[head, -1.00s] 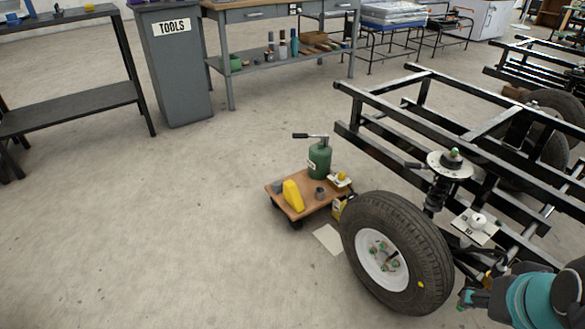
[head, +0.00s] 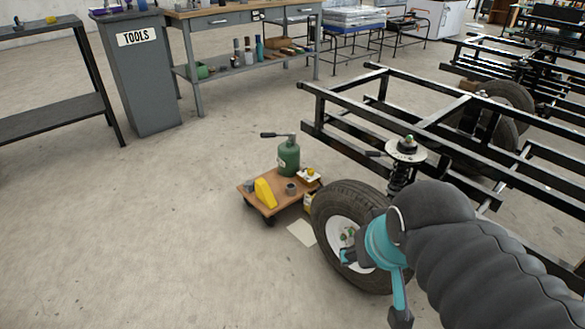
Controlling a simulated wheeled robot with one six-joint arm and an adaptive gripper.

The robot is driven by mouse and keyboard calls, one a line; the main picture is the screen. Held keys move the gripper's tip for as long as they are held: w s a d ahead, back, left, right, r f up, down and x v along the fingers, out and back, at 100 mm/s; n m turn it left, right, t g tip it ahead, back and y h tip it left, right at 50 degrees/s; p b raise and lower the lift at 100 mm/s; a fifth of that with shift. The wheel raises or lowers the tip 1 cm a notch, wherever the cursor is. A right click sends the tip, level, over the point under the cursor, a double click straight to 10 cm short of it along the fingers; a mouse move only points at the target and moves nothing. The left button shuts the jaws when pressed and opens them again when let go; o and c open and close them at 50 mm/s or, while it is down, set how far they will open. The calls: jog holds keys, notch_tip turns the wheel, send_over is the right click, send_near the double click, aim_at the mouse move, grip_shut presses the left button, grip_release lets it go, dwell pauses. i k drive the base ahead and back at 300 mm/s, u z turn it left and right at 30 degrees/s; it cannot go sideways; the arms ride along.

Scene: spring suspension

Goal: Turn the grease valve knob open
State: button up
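I cannot tell for sure which part is the grease valve knob. A green canister (head: 288,157) with a dark lever stands upright on a low wooden cart (head: 282,208). A small yellow knob (head: 309,173) sits on a pale block at the cart's right rear corner. A white dial-like part on a plate beside the wheel, seen earlier, is now hidden behind my arm. My gripper (head: 347,256) appears in front of the wheel (head: 334,213), overlapping its white hub. It is small and partly covered by my wrist, so its opening and any contact are unclear.
A black frame (head: 345,143) with a spring strut (head: 403,165) stands behind the wheel. A yellow wedge (head: 265,192) and small cups lie on the cart. A grey tools cabinet (head: 142,85) and workbench (head: 222,25) are at the back. The floor at left is clear.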

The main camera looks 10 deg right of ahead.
aim_at(310, 171)
jog(key=u, duration=0.85)
jog(key=i, duration=1.45)
jog(key=z, duration=0.7)
jog(key=i, duration=0.4)
jog(key=z, duration=0.5)
